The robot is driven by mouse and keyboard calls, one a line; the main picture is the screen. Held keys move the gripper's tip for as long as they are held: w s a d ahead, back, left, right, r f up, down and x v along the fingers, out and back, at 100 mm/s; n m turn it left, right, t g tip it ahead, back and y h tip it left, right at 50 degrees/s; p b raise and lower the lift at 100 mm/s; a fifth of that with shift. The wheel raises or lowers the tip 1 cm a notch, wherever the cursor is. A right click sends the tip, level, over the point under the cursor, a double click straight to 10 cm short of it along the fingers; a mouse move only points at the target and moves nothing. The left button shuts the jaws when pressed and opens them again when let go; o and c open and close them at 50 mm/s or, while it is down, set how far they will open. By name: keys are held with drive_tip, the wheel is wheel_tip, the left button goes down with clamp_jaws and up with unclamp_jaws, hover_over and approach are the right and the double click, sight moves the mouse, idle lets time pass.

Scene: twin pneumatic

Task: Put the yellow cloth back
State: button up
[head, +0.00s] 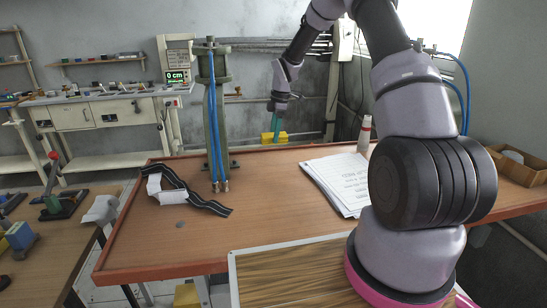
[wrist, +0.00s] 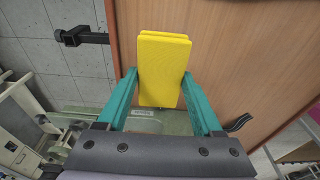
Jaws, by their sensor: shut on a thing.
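The yellow cloth (head: 268,137) is a folded, block-like yellow piece by the far edge of the wooden table, right of the green press. In the wrist view the yellow cloth (wrist: 163,65) sits between the two teal fingers, which touch its sides. My gripper (head: 277,122) is shut on it from above; it also shows in the wrist view (wrist: 160,82). In the head view the fingers partly cover the cloth. I cannot tell whether the cloth touches the table.
A green press (head: 220,120) with blue hoses stands left of my gripper. A stack of papers (head: 345,182), a bottle (head: 364,136) and a black-and-white strip (head: 190,192) are on the table (head: 265,215). An open cardboard box (head: 515,166) is at the right. The table's middle is clear.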

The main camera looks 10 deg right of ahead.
sight(273, 160)
wheel_tip(273, 160, down, 8)
drive_tip(key=shift+r, duration=0.2)
drive_tip(key=shift+f, duration=0.15)
drive_tip(key=o, duration=1.3)
